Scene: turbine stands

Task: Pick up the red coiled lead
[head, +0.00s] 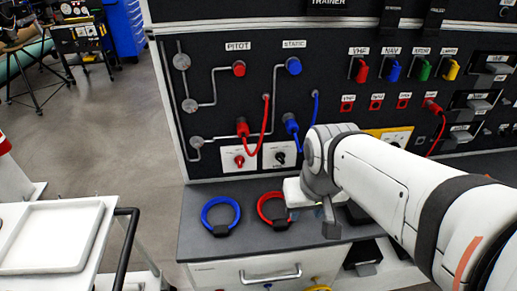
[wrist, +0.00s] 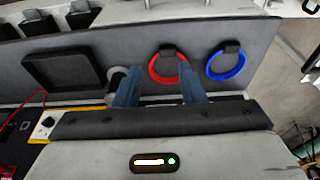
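The red coiled lead (head: 260,207) lies as a ring with a black clip on the grey counter, right of the blue lead. Its right side is partly hidden by my gripper in the head view. My gripper (wrist: 158,72) is open and empty, with its two bluish fingers apart. In the wrist view the red coiled lead (wrist: 151,68) shows just beyond the fingertips, mostly between them, with its lower right behind the right finger. I cannot tell how high the fingers are above the counter.
A blue coiled lead (head: 205,214) lies close beside the red one on the counter (head: 195,245). The trainer panel (head: 215,125), with plugged red and blue leads, rises behind. A dark square item (wrist: 62,70) is on the counter's other side. A white cart with a tray (head: 50,240) stands left.

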